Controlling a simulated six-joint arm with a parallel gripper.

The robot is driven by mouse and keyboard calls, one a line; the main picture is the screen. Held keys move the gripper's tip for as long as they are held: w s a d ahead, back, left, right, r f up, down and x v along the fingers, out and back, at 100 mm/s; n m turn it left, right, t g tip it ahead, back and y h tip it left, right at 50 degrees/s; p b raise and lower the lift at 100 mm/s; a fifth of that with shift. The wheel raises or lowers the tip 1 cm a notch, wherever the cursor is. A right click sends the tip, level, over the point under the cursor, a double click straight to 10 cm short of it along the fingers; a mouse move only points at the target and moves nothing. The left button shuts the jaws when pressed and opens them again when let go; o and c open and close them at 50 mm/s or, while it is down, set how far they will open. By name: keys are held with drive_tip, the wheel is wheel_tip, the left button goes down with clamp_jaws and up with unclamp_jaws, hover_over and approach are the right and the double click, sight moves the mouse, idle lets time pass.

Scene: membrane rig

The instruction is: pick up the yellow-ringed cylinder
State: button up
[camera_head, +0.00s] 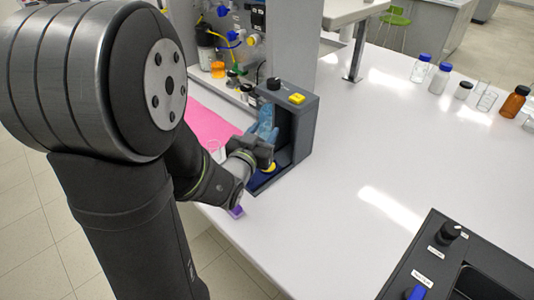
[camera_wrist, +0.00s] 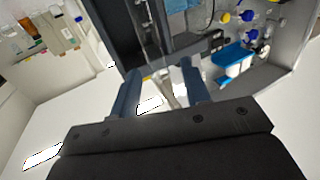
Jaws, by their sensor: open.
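A small yellow patch (camera_head: 268,168) shows just below my gripper (camera_head: 262,149), at the open side of a dark grey box-shaped rig (camera_head: 296,132). It may be the ring of the cylinder, but my gripper hides most of that spot. In the wrist view my gripper (camera_wrist: 159,67) is open, with its two dark blue fingers apart. I cannot make out a clear yellow ring between them. A pale shape beyond the fingers is too blurred to name.
The rig carries a yellow button (camera_head: 297,98) and a black knob on top. A pink mat (camera_head: 205,118) lies to the left. Bottles (camera_head: 440,78) stand at the back right. A black control box (camera_head: 440,258) is at front right. The white bench between is clear.

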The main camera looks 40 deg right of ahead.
drive_tip(key=shift+x, duration=1.5)
clamp_jaws()
drive_tip(key=shift+r, duration=0.1)
